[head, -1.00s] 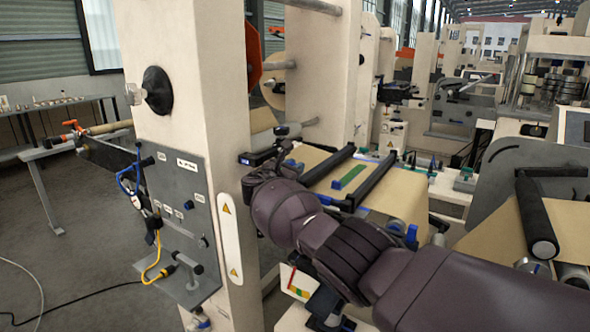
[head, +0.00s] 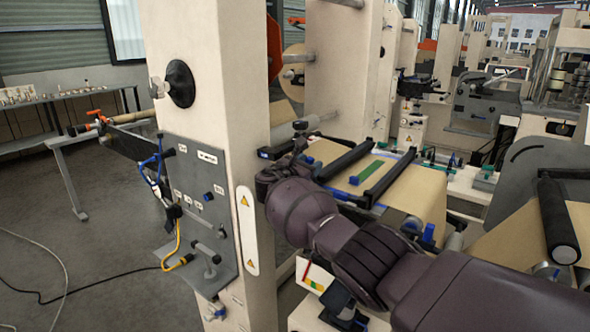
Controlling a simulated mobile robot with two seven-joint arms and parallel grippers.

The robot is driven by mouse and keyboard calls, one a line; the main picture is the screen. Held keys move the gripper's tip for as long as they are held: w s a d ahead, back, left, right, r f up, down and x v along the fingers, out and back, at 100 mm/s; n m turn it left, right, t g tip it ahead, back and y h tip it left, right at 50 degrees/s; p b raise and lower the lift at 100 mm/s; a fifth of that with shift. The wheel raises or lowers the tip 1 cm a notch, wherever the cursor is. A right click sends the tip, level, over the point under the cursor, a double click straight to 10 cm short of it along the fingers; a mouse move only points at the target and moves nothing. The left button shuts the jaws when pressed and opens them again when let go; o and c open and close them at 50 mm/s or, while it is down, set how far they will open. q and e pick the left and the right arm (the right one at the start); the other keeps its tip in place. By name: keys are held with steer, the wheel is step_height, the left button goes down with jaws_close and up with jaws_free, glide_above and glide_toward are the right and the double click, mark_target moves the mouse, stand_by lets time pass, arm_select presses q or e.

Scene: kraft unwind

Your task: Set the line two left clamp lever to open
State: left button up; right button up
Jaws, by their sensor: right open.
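A splicing table (head: 418,190) with brown paper over it lies beyond my right arm, crossed by two black bars (head: 390,175) with a green strip (head: 362,171) between them. Small blue parts (head: 429,233) stand at its near edge. I cannot tell which part is the line two left clamp lever or how it is set. My right gripper (head: 298,136) is at the left end of the table, beside the cream column. It is open, small and dark, and its fingertips are hard to make out. My left gripper is not in view.
The cream column (head: 215,80) stands close on the left, carrying a grey panel (head: 205,160) with cables and a black knob (head: 180,84). Paper over rollers (head: 525,240) is at the right. A grey bench (head: 72,180) and open floor lie at far left.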

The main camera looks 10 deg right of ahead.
steer(key=p+v, duration=0.2)
steer(key=v, duration=0.7)
steer(key=shift+r, duration=0.1)
